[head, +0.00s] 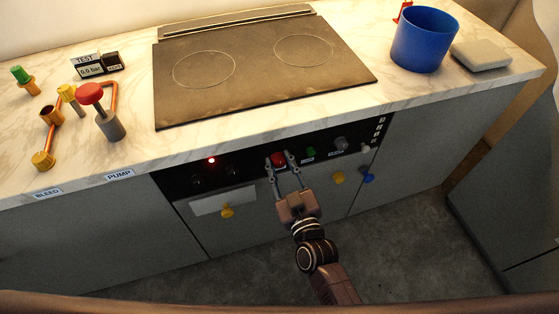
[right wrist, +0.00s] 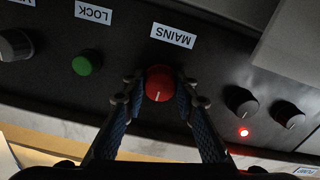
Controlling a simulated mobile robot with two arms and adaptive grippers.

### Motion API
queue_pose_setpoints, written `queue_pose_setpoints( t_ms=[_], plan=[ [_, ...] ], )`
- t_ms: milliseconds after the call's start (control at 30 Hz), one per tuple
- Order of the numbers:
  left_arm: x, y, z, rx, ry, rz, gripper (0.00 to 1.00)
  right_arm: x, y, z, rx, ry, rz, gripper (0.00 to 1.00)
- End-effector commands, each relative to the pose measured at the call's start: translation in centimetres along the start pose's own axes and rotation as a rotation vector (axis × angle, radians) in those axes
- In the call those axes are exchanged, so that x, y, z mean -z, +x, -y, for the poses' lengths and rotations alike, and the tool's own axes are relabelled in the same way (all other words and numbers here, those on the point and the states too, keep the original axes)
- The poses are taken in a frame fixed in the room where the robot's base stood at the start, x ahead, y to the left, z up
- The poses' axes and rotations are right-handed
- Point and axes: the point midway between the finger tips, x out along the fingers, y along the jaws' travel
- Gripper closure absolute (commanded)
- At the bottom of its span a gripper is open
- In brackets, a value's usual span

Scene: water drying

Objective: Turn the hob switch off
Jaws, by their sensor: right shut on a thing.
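The front panel (right wrist: 215,66) below the hob carries a red round knob (head: 278,159) labelled MAINS; it also shows in the right wrist view (right wrist: 160,78). Its white mark points down in that view, where the label is upside down. My right gripper (head: 279,165) is shut on the red knob, one finger on each side. Two black knobs (right wrist: 240,101) sit on the panel beside a lit red lamp (head: 211,160). The black hob (head: 250,65) lies on the counter above. My left gripper is not in view.
A green button (right wrist: 86,63) labelled LOCK and a grey knob (right wrist: 15,45) are close to the red knob. A blue pot (head: 424,42) and a grey block (head: 481,54) stand on the counter at right. Copper pipe fittings with a red-topped pump (head: 109,123) stand at left.

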Motion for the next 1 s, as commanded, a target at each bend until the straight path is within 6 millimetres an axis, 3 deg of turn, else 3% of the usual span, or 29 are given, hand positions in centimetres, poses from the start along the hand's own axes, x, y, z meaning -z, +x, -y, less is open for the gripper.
queue_pose_setpoints(
  t_ms=[467,1000],
  plan=[
    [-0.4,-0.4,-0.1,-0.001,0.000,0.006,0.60,0.1,0.0,0.0,0.000,0.082,-0.001,0.98],
    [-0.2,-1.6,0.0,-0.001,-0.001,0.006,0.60,0.1,0.0,-0.1,0.000,0.546,-0.001,0.98]
  ],
)
